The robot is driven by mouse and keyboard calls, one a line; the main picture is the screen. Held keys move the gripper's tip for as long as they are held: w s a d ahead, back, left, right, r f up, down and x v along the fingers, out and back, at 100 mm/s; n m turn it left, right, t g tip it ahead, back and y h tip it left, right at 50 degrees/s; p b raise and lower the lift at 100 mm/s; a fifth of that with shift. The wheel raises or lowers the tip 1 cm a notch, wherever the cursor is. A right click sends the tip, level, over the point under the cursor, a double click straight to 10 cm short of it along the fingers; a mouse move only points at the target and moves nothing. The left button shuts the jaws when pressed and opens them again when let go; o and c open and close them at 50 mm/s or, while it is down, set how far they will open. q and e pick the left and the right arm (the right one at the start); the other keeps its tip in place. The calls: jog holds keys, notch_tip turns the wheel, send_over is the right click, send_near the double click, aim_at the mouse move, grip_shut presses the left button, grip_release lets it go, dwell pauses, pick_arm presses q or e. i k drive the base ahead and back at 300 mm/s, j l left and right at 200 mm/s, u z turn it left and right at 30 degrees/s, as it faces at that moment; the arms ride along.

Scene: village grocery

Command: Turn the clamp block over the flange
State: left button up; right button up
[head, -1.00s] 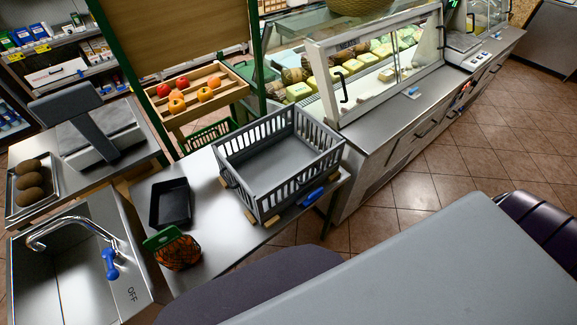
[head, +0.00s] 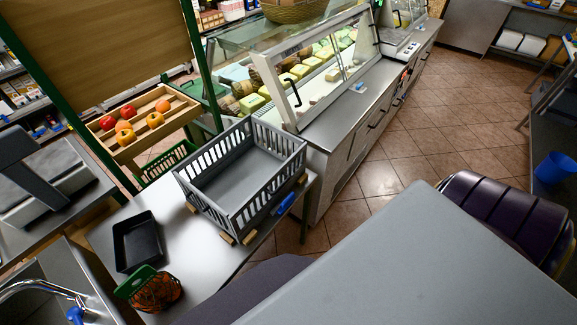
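A grey slatted crate (head: 209,205) stands upright and empty on a steel table (head: 196,268). Small wooden blocks show at its base: a pair at the near corner (head: 247,238), one at the left corner (head: 191,207) and one at the right end (head: 303,179). A blue piece (head: 287,203) lies along the crate's right side, at the table edge. I cannot tell which block is the clamp block, or make out a separate flange. Neither of my grippers is in view.
A black tray (head: 136,243) and a green-topped net of orange produce (head: 150,290) share the table, left of the crate. A glass cheese counter (head: 350,125) stands behind right. A blue bucket (head: 554,168) is at far right. Tiled floor right of the counter is open.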

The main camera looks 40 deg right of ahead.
aim_at(284, 204)
jog(key=z, duration=1.15)
